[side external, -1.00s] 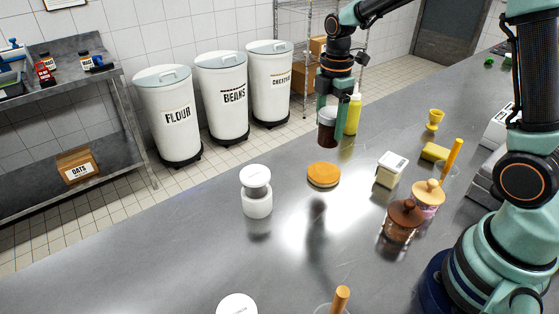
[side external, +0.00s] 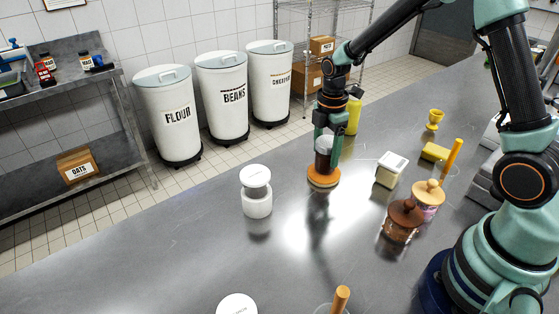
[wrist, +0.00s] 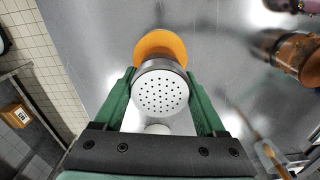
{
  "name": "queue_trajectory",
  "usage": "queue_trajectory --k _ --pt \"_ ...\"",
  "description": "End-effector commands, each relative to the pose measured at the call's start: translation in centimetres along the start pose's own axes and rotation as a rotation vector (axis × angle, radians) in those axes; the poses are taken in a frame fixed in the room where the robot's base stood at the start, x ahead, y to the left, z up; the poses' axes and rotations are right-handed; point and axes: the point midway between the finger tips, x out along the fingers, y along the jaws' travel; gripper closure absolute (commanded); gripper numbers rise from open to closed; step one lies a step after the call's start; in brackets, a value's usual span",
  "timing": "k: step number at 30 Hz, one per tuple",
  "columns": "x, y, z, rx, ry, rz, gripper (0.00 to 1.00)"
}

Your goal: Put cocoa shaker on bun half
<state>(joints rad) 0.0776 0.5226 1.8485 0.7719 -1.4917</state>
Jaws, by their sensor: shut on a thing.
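The cocoa shaker (side external: 323,159) is a dark brown jar with a pale top; its perforated lid (wrist: 160,92) faces the wrist camera. My gripper (side external: 327,150) is shut on it, one green finger on each side, and holds it upright. The bun half (side external: 323,181) is a round orange-brown disc on the metal counter. The shaker's base is at the bun's top, within its outline in the side view; I cannot tell whether they touch. In the wrist view the bun half (wrist: 160,43) shows beyond the shaker's rim, partly hidden by it.
A white lidded jar (side external: 257,195) stands left of the bun. A pale block-shaped container (side external: 391,170), a brown-lidded jar (side external: 402,221) and a tan-lidded jar (side external: 428,198) stand to the right. A yellow bottle (side external: 353,115) is behind. The counter in front of the bun is clear.

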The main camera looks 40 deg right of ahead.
Motion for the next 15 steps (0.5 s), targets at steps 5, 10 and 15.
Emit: queue_trajectory --k 5,10,15 --pt "0.2 -0.01 0.0 0.0 0.0 -0.001 0.0" --pt "0.18 0.0 0.0 0.0 0.0 0.0 0.0" --pt "-0.66 0.08 -0.01 0.0 0.0 0.003 0.0"
